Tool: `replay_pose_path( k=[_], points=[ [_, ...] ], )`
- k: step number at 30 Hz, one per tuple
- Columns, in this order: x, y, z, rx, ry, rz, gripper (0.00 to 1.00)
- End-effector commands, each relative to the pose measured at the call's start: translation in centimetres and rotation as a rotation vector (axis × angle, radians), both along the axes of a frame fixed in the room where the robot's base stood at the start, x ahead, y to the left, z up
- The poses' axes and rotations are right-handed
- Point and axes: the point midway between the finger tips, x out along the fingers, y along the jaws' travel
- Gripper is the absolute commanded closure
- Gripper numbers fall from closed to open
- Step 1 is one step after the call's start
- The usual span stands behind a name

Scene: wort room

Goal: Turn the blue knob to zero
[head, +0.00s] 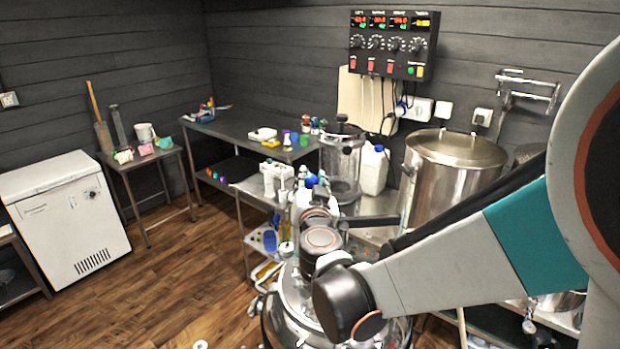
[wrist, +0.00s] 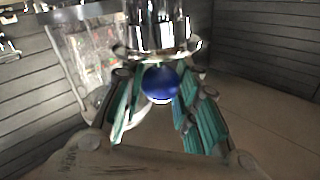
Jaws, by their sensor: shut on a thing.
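The blue knob (wrist: 161,84) is round and glossy and sits at the middle of the wrist view, just under a shiny metal cylinder (wrist: 158,32). My gripper (wrist: 158,92) has its teal-padded fingers on both sides of the knob and is shut on it. Any mark or scale on the knob is too small or blurred to read. In the head view, my arm stands in front, and I cannot make out the knob or my fingertips there.
A shiny metal vessel (head: 291,318) stands below my wrist. A large lidded steel pot (head: 449,183), a white canister (head: 373,171) and a glass jar (head: 340,165) stand behind. A control box (head: 388,45) hangs on the wall.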

Motion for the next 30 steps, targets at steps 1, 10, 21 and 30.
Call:
replay_pose_path(
  k=[1,10,21,30],
  points=[
    [0.02,-0.44,-0.09,0.000,0.000,0.037,0.96],
    [0.14,-0.55,-0.12,0.001,0.000,0.320,0.96],
    [0.27,-0.48,-0.13,0.000,0.000,0.674,0.96],
    [0.34,-0.34,-0.12,0.000,0.001,0.952,0.96]
  ],
)
